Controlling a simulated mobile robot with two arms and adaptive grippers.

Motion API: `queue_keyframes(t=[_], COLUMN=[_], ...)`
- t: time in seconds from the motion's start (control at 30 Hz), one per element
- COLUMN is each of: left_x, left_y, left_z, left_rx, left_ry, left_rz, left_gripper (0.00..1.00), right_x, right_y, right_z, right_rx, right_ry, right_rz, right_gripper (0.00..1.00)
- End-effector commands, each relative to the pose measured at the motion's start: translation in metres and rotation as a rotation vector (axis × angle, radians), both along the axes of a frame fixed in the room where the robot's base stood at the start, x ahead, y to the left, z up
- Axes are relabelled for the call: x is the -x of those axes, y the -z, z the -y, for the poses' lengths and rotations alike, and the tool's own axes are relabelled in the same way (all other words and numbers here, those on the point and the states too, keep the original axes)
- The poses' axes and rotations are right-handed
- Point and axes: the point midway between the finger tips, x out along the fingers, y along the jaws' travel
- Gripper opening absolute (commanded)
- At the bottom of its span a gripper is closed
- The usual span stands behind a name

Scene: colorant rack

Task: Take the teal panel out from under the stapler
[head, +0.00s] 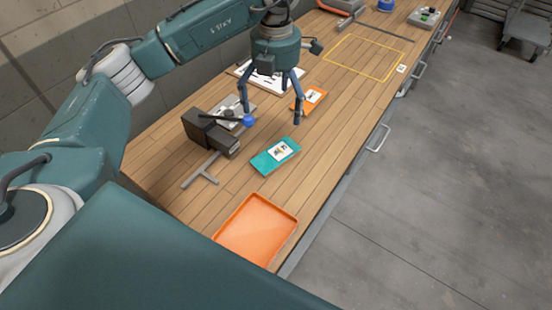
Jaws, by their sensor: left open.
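The teal panel (263,162) lies flat on the wooden bench, with a white printed label on its top. Nothing rests on it in this view. A dark block-shaped device (205,130) stands to its left, apart from it; I cannot tell whether this is the stapler. A dark lever with a blue knob (249,121) sits at its upper right. My left gripper (271,114) points down with its fingers spread, empty, beyond the teal panel and above the bench. My right gripper is not in view.
An orange tray (254,230) stands at the near edge. An orange panel (312,96) and a white sheet (284,85) lie behind my gripper. A grey T-shaped piece (202,172) lies on the left. A yellow outlined area (366,39) farther back is empty.

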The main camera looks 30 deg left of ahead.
Motion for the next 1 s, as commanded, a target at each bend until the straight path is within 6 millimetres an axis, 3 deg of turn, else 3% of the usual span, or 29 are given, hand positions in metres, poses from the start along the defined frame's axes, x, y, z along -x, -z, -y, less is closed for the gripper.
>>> queue_keyframes(t=[0.03, 0.13, 0.47, 1.0], left_x=[0.0, 0.0, 0.0, 0.0], left_y=[0.014, 0.028, 0.07, 0.127], left_z=[0.0, 0.0, 0.0, -0.001], left_rx=[0.0, 0.0, 0.0, 0.0], left_ry=[0.0, 0.0, 0.0, 0.0], left_rz=[-0.001, -0.001, 0.0, -0.001], left_gripper=[0.99, 0.99, 0.99, 0.99], right_x=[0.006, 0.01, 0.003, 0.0], right_y=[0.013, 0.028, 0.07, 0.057], right_z=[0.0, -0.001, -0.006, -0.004], right_rx=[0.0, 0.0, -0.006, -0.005], right_ry=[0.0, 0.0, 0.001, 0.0], right_rz=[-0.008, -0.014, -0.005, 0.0], right_gripper=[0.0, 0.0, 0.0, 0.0])
